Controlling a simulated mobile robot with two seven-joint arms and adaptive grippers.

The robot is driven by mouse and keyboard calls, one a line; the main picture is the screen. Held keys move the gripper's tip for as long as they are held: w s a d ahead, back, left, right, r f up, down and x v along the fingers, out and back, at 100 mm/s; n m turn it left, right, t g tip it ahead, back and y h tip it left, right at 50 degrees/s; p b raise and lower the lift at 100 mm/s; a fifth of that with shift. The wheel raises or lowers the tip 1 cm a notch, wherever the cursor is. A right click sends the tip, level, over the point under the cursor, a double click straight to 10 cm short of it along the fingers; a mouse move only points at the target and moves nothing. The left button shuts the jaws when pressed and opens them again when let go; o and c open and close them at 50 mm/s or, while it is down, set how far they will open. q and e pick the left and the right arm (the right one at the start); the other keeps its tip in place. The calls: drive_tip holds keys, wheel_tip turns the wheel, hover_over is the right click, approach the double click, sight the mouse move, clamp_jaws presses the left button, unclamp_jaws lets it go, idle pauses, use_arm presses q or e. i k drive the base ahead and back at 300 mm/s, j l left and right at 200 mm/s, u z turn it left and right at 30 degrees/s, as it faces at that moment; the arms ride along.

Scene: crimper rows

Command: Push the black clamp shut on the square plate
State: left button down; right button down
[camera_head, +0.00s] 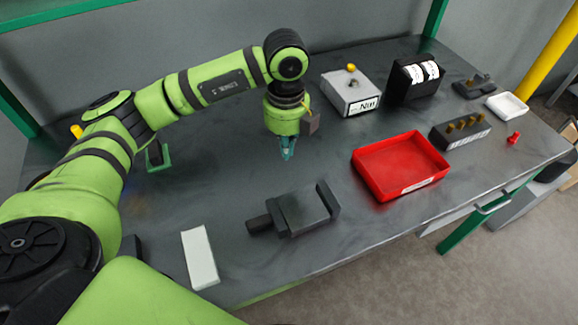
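A small dark device with a raised lever-like part (475,84) sits on a flat dark base at the far right of the table. It looks like the black clamp on its plate; its lever position is too small to tell. My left gripper (287,154) points down over the middle of the table, well to the left of that device. Its teal fingers are close together, with nothing visible between them; how far they are open is unclear. A black part on a green base (158,160) is partly hidden behind my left arm. My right gripper is out of view.
A black vise (301,210) and white block (200,257) lie in front. A red tray (386,178), grey button box (350,93), black holder with white rolls (414,77), block with brass pegs (459,130), white dish (507,105) and red piece (514,138) stand right.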

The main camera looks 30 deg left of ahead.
sight(264, 223)
drive_tip(key=k+l, duration=0.3)
drive_tip(key=k, duration=0.15)
drive_tip(key=k+l, duration=0.3)
drive_tip(key=k, duration=0.15)
drive_tip(key=k+l, duration=0.3)
drive_tip(key=k, duration=0.15)
